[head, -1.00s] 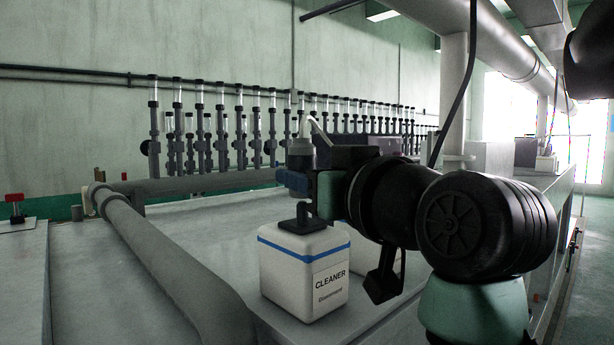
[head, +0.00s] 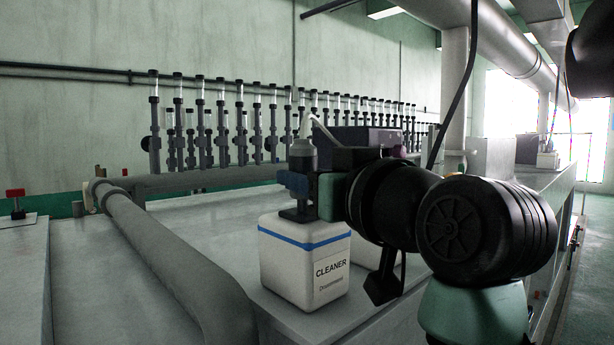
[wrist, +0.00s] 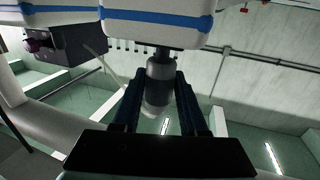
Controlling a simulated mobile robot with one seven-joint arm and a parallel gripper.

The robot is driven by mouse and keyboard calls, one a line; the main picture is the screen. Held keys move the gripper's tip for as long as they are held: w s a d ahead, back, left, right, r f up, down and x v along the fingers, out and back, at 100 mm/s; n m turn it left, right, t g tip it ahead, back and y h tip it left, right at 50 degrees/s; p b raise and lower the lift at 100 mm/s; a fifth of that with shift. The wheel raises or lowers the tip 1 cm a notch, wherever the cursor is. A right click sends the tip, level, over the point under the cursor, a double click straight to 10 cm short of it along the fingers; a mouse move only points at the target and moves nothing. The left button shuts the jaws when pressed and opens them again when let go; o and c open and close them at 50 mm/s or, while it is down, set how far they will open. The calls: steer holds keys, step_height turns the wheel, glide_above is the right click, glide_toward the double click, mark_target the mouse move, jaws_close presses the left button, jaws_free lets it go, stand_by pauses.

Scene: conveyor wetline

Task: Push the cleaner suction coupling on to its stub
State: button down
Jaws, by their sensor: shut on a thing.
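The cleaner container (head: 290,270) is a white box with a blue band and a "CLEANER" label. It stands on the grey machine top and shows upside down in the wrist view (wrist: 157,32). The suction coupling (head: 303,158) is a grey upright cylinder with a pale hose at its top. My gripper (head: 298,186) is shut on the coupling; its two dark fingers flank the coupling in the wrist view (wrist: 160,72). A black stub base (head: 297,215) sits on the container top, directly below the fingers. The fingers hide where coupling and stub meet, so I cannot tell if it is fully seated.
A thick grey pipe (head: 165,245) runs along the machine top left of the container. A row of clear tubes (head: 220,125) stands behind. A second white container with a blue band (wrist: 65,18) is close beside the first. A dark box (head: 365,138) is behind my gripper.

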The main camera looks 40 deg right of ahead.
steer(key=shift+f+b, duration=0.6)
steer(key=shift+f, duration=0.2)
steer(key=shift+c, duration=1.8)
jaws_free()
steer(key=shift+s, duration=0.1)
steer(key=s+a, duration=0.1)
steer(key=s, duration=1.1)
steer(key=shift+s+a, duration=0.35)
steer(key=shift+a, duration=0.05)
